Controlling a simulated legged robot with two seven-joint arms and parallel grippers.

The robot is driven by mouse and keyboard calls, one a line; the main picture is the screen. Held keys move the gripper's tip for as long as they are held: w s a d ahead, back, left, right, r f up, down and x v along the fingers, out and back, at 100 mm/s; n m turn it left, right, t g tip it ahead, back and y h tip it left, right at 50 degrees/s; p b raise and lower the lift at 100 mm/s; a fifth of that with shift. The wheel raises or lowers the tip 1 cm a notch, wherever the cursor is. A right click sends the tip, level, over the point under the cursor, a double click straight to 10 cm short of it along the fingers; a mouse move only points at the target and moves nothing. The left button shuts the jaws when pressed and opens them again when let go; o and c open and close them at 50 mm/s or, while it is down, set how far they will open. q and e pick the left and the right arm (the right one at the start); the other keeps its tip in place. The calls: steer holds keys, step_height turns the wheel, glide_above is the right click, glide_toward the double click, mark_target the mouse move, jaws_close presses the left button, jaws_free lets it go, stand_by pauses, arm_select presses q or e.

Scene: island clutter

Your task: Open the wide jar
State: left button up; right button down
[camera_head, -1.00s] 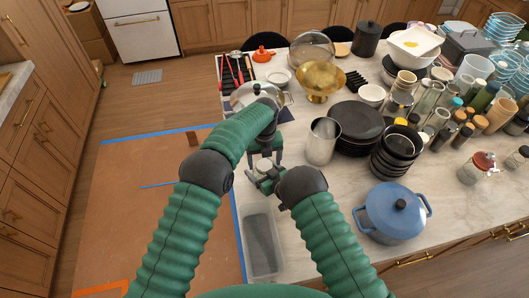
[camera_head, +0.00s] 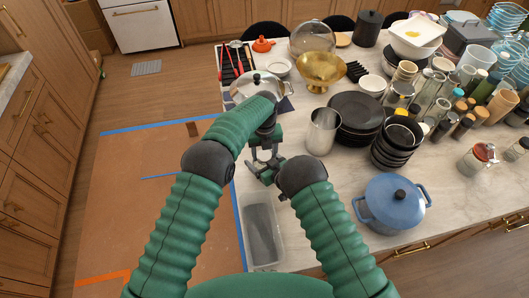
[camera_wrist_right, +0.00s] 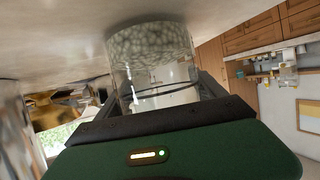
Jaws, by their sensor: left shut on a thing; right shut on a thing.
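The wide jar (camera_wrist_right: 155,75) is clear glass and fills the middle of the right wrist view. Its patterned end is toward the top of that view, by the pale counter. My right gripper (camera_wrist_right: 152,92) is shut around the glass body; in the head view it (camera_head: 268,173) is at the counter's left edge. My left gripper (camera_head: 265,156) is directly above it, pointing down and shut at the jar's top, apparently on the lid. In the head view the jar and lid are mostly hidden by the grippers, so I cannot tell whether the lid is loose.
A clear bin (camera_head: 263,235) is in front of the grippers. A metal cup (camera_head: 322,132), black plates (camera_head: 355,112), black bowls (camera_head: 396,145) and a blue pot (camera_head: 393,205) stand to the right. A lidded pan (camera_head: 255,84) is behind. Clutter fills the counter's right side.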

arm_select(q)
steer(key=n, duration=1)
steer(key=shift+d, duration=0.1)
steer(key=o, duration=1.5)
steer(key=shift+r, duration=0.1)
